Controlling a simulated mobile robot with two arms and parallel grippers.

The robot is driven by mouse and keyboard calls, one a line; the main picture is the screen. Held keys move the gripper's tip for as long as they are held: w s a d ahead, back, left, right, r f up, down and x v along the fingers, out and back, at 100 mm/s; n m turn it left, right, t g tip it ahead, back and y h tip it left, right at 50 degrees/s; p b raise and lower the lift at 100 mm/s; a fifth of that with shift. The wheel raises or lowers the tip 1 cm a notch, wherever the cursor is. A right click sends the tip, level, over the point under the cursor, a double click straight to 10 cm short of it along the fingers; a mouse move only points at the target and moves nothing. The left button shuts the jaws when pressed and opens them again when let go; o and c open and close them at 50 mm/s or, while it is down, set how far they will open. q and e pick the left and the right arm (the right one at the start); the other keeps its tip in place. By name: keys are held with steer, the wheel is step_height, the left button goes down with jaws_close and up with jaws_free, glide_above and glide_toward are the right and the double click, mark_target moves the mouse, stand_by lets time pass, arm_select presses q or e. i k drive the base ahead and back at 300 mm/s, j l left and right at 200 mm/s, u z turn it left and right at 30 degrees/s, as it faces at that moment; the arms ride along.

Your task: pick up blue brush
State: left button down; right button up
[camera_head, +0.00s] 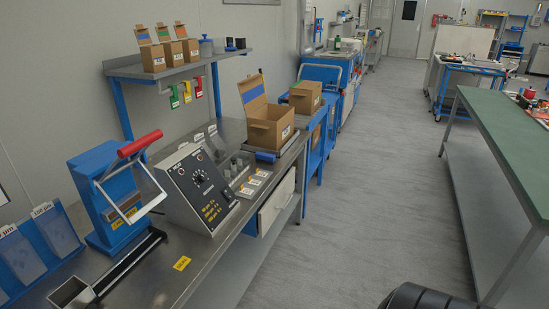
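I cannot make out a blue brush for certain in the head view. A small blue item (265,157) lies on the grey workbench in front of an open cardboard box (270,131); it is too small to tell what it is. Neither of my grippers is in view.
The workbench (225,248) on the left holds a blue press with a red handle (107,190) and a sloped control box (196,188). A shelf (180,68) with small boxes hangs above. A green-topped table (505,125) stands at right. The floor (375,170) between is clear.

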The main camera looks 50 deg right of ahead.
mark_target(261, 157)
steer(key=z, duration=1.5)
